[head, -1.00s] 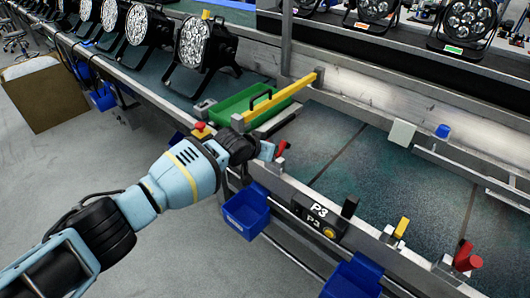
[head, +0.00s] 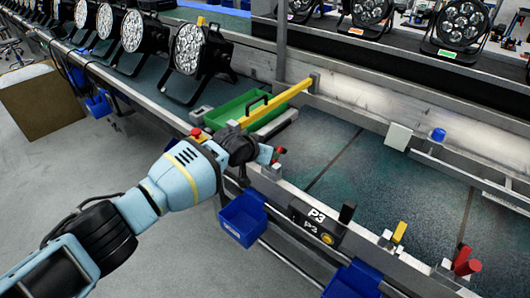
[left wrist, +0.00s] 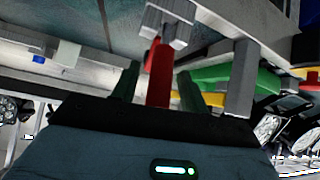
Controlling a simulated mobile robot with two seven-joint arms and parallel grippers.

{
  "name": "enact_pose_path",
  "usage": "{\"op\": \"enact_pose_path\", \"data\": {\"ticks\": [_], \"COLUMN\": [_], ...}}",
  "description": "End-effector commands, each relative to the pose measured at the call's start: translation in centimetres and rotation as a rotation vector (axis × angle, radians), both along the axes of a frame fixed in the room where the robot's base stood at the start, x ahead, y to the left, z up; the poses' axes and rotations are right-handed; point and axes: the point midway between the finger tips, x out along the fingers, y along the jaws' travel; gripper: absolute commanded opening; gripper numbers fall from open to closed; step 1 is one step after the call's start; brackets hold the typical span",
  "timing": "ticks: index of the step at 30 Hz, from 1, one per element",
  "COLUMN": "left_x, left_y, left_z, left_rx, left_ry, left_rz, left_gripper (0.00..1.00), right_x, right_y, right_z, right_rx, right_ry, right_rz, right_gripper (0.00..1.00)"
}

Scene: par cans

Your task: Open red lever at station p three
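A red lever (head: 279,153) on a grey mount stands on the bench's front rail, left of the P3 sign (head: 317,217). My left gripper (head: 267,155) is right at this lever, reaching in from the left. In the left wrist view, the red lever (left wrist: 160,76) stands between the two dark green fingers of my left gripper (left wrist: 157,88), with visible gaps on both sides. The fingers are apart, and the lever's lower end is hidden behind the gripper body. My right gripper is not in view.
A yellow bar (head: 283,101) spans the bench beside a green tray (head: 235,107). A blue bin (head: 243,218) hangs below the rail. Another red lever (head: 466,265) and a yellow block (head: 400,231) are farther right. The dark bench surface (head: 390,185) is mostly clear.

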Motion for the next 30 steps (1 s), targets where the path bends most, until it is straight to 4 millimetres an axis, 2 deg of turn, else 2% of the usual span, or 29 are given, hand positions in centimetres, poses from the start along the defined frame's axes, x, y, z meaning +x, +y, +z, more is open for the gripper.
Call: {"op": "enact_pose_path", "data": {"ticks": [8, 19, 30], "left_x": [-0.5, -3.6, -5.1], "left_y": [0.3, 2.1, 3.0], "left_z": [0.6, 4.1, 5.1], "left_rx": [-0.002, -0.001, 0.001], "left_ry": [-0.002, -0.006, 0.0], "left_rz": [-0.001, -0.002, 0.001], "left_gripper": [0.44, 0.44, 0.44], "right_x": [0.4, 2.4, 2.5], "right_y": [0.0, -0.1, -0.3], "right_z": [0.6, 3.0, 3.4], "right_rx": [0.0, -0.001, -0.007], "right_ry": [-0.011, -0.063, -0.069], "right_rz": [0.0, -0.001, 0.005], "right_gripper": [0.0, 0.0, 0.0]}}
